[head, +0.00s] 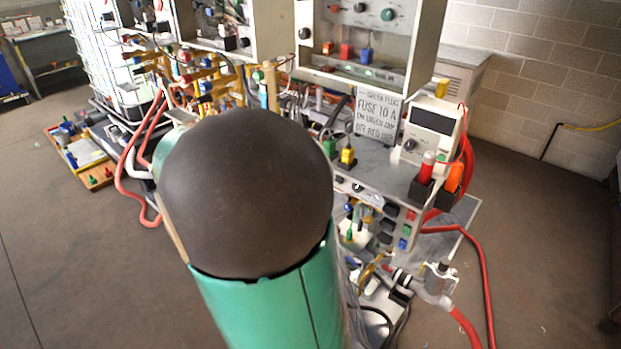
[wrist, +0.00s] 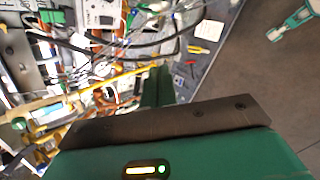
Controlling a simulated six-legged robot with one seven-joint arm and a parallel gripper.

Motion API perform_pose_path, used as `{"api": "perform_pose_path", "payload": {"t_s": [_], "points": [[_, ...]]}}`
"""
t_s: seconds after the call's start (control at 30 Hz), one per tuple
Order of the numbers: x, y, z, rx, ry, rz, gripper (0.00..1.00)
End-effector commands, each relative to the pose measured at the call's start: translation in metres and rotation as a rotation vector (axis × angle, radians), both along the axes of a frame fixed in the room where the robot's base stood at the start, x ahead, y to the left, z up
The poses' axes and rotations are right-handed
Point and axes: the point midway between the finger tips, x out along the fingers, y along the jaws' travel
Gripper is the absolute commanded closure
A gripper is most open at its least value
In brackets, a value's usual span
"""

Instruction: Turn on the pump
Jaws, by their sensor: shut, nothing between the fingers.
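No part is clearly marked as the pump, and I cannot tell which switch belongs to it. A silver fitting (head: 437,279) with a red hose sits low at the right of the rig in the head view. A front panel above it carries black, red, green and blue switches (head: 407,229); their positions are too small to read. My gripper (wrist: 158,80) shows in the wrist view as green fingers, shut and empty, pointing toward the cluttered rig. I cannot tell whether it touches anything. In the head view my dark, green arm link hides the middle of the rig and my gripper.
A white meter (head: 432,122) and red and orange bottles stand on the rig's right ledge. A red hose (head: 484,265) runs across the floor at the right. A tool board (head: 90,160) lies at the left. Bare floor (head: 545,240) is clear at right.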

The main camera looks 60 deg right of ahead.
Motion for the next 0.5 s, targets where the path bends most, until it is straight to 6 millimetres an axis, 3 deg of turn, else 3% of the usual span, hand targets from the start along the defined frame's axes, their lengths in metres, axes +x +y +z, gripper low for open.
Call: {"api": "perform_pose_path", "payload": {"t_s": [0.03, 0.2, 0.5], "points": [[0.001, -0.022, -0.012, -0.04, 0.072, 0.014, 1.0], [0.004, -0.091, -0.042, -0.182, 0.311, 0.099, 1.0], [0.001, -0.199, -0.108, -0.374, 0.764, 0.313, 1.0]]}}
